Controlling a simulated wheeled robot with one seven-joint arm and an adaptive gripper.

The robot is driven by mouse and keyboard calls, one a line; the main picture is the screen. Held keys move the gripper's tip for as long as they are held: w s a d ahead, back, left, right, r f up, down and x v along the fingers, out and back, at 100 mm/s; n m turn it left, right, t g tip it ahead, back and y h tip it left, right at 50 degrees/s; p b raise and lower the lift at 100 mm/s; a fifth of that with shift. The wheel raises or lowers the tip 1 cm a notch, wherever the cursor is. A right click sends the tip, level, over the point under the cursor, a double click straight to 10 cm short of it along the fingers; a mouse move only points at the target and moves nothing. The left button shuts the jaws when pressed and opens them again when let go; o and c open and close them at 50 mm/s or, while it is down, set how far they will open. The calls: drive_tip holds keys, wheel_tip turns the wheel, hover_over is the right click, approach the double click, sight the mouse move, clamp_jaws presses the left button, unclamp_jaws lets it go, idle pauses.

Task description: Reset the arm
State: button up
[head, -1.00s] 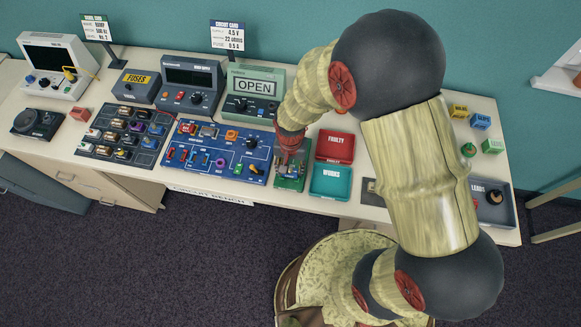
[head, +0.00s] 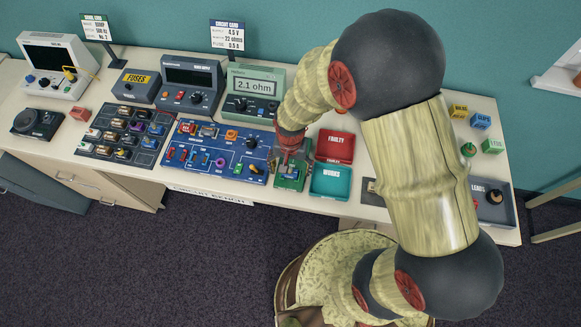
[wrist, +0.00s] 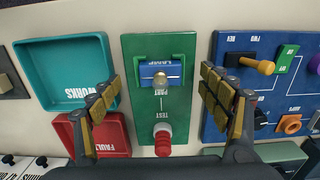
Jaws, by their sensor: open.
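My arm reaches across the right half of the bench in the head view, bent down to the green test board (head: 290,180). My gripper (wrist: 160,92) is open, its two gold-padded fingers apart on either side of the test board in the wrist view. Between them a blue part labelled LAMP (wrist: 160,74) with a small bulb sits in the board's port. A red and white test button (wrist: 162,140) is nearer the wrist. The fingers hold nothing. In the head view the fingertips are mostly hidden by the wrist.
A teal WORKS tray (head: 330,182) and a red FAULTY tray (head: 335,146) stand close to the right of the board. A blue circuit panel (head: 218,150) is close on its left. The meter (head: 252,88) behind reads 2.1 ohm. A LEADS tray (head: 492,205) is at far right.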

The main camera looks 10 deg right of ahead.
idle(0.3)
drive_tip(key=shift+r+p, duration=2.85)
drive_tip(key=shift+r, duration=1.2)
drive_tip(key=shift+s+n, duration=0.1)
drive_tip(key=shift+n, duration=0.2)
drive_tip(key=s+d+r+n+t+b, duration=0.1)
drive_tip(key=s+d+r+t+b, duration=0.1)
drive_tip(key=s+d+r+b, duration=0.2)
drive_tip(key=s+d+r+n+t+b, duration=0.1)
drive_tip(key=s+d+r+b, duration=0.3)
drive_tip(key=r, duration=0.5)
drive_tip(key=s+d+r+n+t+b, duration=0.1)
drive_tip(key=s+d+r+t+b, duration=0.1)
drive_tip(key=r+b, duration=0.4)
drive_tip(key=shift+s+d+r+t+b, duration=0.15)
drive_tip(key=shift+s+d+t+b, duration=0.15)
drive_tip(key=shift+s+d, duration=0.8)
